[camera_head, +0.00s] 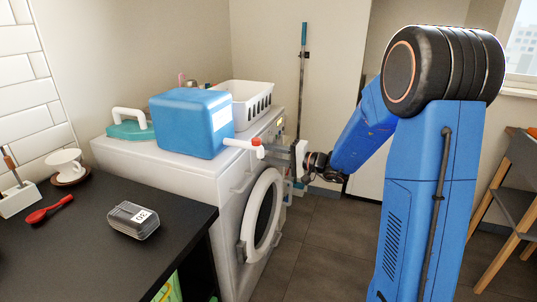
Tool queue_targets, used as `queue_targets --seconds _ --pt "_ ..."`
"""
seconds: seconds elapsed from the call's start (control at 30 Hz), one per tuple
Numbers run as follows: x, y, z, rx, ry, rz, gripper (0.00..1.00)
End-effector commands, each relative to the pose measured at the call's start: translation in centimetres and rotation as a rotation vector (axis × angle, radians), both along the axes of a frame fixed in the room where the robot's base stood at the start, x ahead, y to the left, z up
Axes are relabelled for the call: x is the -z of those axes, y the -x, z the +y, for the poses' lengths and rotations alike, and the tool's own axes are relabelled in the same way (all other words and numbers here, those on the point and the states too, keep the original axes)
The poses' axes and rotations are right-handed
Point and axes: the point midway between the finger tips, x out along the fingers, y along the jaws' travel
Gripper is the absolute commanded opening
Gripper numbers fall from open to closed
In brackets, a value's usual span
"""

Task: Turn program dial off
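The program dial cannot be made out. The white washing machine (222,197) stands with its front to the right, and its control panel (271,132) shows as a narrow slanted strip at the upper front edge. My gripper (290,150) is at the upper front of the machine, at the end of my blue arm. Its fingers are small and partly lost against the panel, so I cannot tell whether they are open or touching anything. The machine's round door (262,214) is below and to the left of the gripper.
A dark counter (80,255) fills the lower left. The tiled floor (312,240) before the machine is clear.

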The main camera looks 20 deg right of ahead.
Motion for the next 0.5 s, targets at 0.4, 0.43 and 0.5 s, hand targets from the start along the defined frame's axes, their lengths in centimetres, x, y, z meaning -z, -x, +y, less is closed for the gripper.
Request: queue_targets --seconds 0.4,0.43,0.5 --pt "0.34 0.12 0.06 -0.001 0.201 -0.271 0.09" --pt "0.34 0.12 0.06 -0.001 0.211 -0.285 0.09" --pt "0.34 0.11 0.05 -0.001 0.234 -0.317 0.09"
